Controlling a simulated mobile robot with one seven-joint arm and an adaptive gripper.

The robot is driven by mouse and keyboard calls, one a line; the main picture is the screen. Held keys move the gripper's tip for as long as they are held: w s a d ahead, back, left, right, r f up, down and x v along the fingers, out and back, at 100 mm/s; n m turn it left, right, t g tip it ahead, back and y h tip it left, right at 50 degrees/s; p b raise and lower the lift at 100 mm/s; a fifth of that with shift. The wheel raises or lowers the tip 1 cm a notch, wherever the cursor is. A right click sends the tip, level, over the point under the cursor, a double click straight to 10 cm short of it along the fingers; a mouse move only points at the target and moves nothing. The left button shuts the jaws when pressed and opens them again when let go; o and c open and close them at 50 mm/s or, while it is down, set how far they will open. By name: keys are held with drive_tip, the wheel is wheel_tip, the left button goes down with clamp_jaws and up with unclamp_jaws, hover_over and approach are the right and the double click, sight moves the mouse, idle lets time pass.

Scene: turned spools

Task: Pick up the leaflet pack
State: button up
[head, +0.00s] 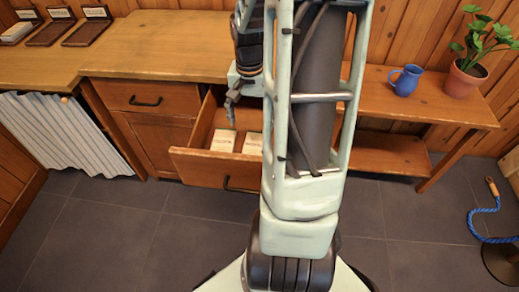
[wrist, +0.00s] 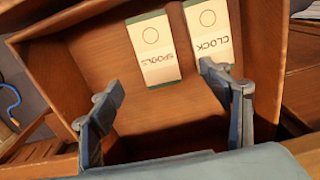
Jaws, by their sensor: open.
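Two flat cream packs lie side by side in an open wooden drawer (head: 213,165). In the wrist view one reads SPOOLS (wrist: 152,50) and the other reads CLOCK (wrist: 209,28); their print is upside down there. In the head view the packs show as a left one (head: 223,140) and a right one (head: 252,143), the right one partly hidden by my arm. I cannot tell which the task means by leaflet pack. My gripper (head: 232,108) is open and empty above the drawer. In the wrist view its fingers (wrist: 162,82) are spread, the right fingertip overlapping the CLOCK pack's lower edge in the picture.
The drawer's walls (wrist: 268,60) surround the packs. Dark trays (head: 52,31) stand on the counter at the far left, one holding a white pack (head: 17,31). A blue mug (head: 407,80) and a potted plant (head: 464,78) stand on the right bench.

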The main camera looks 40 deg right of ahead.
sight(254, 147)
drive_tip(key=f+b, duration=0.1)
drive_tip(key=f, duration=0.2)
drive_tip(key=f+b, duration=0.1)
drive_tip(key=f, duration=0.3)
drive_tip(key=f+b, duration=0.1)
drive_tip(key=f, duration=0.3)
drive_tip(key=shift+s+d+f, duration=0.1)
drive_tip(key=shift+s, duration=0.25)
drive_tip(key=c, duration=1.4)
